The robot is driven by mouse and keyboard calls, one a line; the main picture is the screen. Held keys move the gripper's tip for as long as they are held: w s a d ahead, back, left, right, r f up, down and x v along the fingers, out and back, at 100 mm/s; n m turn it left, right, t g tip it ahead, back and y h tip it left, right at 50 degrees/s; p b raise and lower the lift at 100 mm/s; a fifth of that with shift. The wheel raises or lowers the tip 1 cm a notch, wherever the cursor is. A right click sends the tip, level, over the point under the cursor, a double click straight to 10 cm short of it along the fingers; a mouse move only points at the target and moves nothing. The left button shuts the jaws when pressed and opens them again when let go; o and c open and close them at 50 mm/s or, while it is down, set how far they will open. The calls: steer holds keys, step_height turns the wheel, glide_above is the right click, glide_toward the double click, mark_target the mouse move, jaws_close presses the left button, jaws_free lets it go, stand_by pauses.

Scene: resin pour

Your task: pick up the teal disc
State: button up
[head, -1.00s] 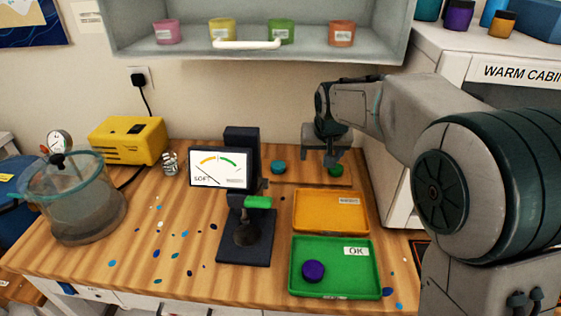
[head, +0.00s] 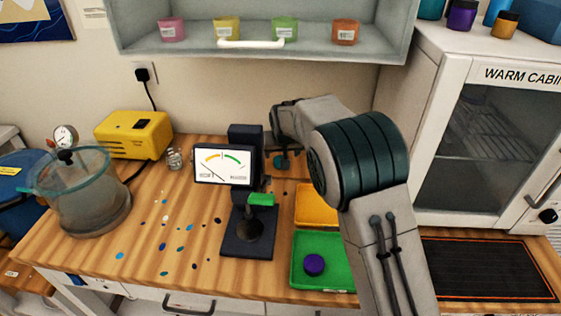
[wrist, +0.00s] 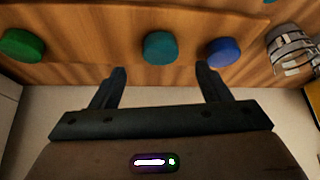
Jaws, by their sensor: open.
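The teal disc (wrist: 160,47) lies on the wooden surface (wrist: 105,62) in the wrist view, between a green disc (wrist: 22,45) on the left and a blue disc (wrist: 223,51) on the right. My gripper (wrist: 161,70) is open and empty. Its fingertips lie on either side of the teal disc in the picture, a little short of it, and I see no contact. In the head view my gripper (head: 284,170) is small, at the back of the bench right of the meter. There the discs near it are mostly hidden by my arm and gripper.
The meter stand (head: 246,240) is just left of my gripper. An orange tray (head: 315,205) and a green OK tray (head: 325,276) holding a purple disc (head: 314,265) are in front. The shelf (head: 262,48) hangs above.

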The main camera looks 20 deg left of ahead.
steer(key=shift+p+x, duration=0.75)
steer(key=shift+x, duration=1.85)
steer(key=shift+c, duration=0.3)
steer(key=c, duration=1)
